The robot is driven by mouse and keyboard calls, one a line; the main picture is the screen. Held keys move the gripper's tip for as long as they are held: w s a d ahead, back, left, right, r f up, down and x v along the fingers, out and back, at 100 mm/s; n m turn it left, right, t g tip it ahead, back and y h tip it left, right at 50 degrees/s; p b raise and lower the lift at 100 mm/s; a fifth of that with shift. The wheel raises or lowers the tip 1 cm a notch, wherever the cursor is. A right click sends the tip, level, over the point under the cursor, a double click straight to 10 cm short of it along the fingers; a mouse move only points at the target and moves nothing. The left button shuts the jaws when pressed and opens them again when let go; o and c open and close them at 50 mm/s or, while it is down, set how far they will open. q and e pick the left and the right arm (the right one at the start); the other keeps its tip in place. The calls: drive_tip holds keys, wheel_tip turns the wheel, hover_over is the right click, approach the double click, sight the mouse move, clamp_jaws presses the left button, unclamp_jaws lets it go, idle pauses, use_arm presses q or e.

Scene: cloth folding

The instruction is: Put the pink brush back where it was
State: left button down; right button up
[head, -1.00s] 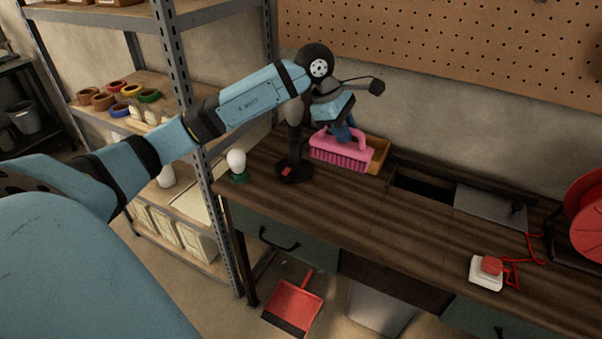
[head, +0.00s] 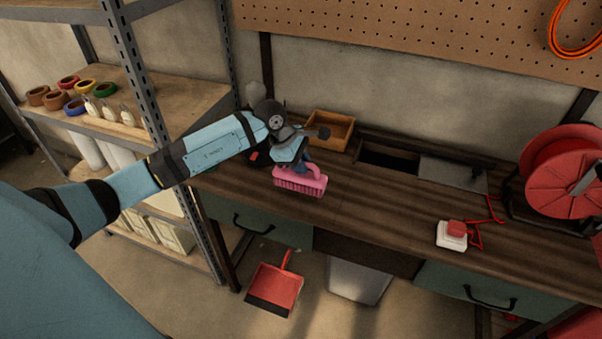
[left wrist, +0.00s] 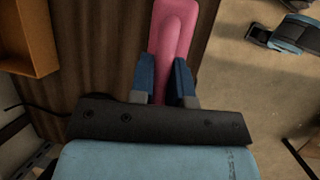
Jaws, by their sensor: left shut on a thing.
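The pink brush (head: 298,184) is held bristles down by my left gripper (head: 308,166), over the front left part of the workbench. Its bristles are near the bench top; I cannot tell whether they touch it. In the left wrist view the blue fingers (left wrist: 165,82) are shut around the pink handle (left wrist: 175,30). The open wooden box (head: 330,130) stands behind the brush at the back of the bench, and its side shows in the left wrist view (left wrist: 28,38).
A white and red block (head: 453,235) and a red reel (head: 562,172) are on the right. A recess (head: 390,164) lies at the back. A dark stand is partly hidden behind my arm. The mid-bench is clear. A red dustpan (head: 275,288) lies below.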

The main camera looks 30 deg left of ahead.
use_arm(q)
wheel_tip(320, 180, down, 4)
drive_tip(key=shift+r, duration=0.2)
drive_tip(key=shift+f, duration=0.1)
drive_tip(key=shift+f, duration=0.1)
drive_tip(key=c, duration=1.1)
unclamp_jaws()
